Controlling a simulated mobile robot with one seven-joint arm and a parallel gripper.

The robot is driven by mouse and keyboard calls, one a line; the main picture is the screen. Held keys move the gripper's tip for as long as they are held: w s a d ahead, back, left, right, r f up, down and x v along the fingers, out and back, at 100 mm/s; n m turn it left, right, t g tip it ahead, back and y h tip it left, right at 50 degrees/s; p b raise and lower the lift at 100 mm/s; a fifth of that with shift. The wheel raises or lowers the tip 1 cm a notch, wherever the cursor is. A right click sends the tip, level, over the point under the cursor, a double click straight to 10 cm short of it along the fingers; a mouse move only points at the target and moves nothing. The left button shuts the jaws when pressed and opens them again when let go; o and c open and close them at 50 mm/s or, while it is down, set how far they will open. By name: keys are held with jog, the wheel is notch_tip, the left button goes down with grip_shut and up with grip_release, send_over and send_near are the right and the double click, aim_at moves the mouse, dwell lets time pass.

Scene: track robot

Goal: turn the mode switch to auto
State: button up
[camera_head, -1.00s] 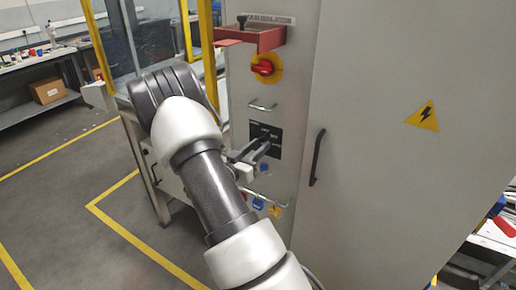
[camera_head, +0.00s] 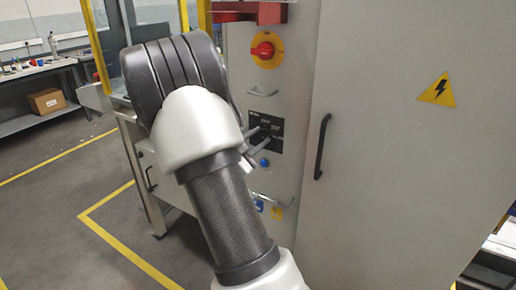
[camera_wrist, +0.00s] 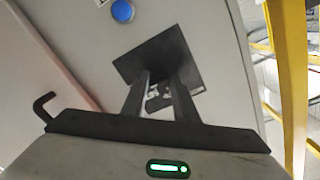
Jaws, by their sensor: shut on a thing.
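The mode switch's black plate (camera_head: 275,123) is on the grey cabinet front, below a small handle. Its white labels are too small to read. It also shows tilted in the wrist view (camera_wrist: 190,52). My gripper (camera_head: 262,137) is at this plate, partly hidden behind my arm. In the wrist view, my gripper's two dark fingers (camera_wrist: 162,76) reach up to the plate, close together at the tips. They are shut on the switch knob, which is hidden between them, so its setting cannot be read.
A red rotary knob on a yellow disc (camera_head: 264,50) sits above, under a red bracket (camera_head: 246,12). A blue button (camera_head: 264,162) is just below the plate. A black door handle (camera_head: 322,147) stands to the right. Yellow posts (camera_head: 204,16) rise to the left.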

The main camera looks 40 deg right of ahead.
jog(key=shift+w+a+f+m+b, duration=0.1)
jog(key=shift+m+b, duration=0.4)
jog(key=shift+b, duration=0.05)
jog(key=o, duration=1)
jog(key=shift+a, duration=0.1)
jog(key=v, duration=0.8)
jog(key=p+v, duration=0.1)
jog(key=v, duration=0.8)
jog(key=shift+s+r, duration=0.2)
jog(key=shift+r, duration=0.05)
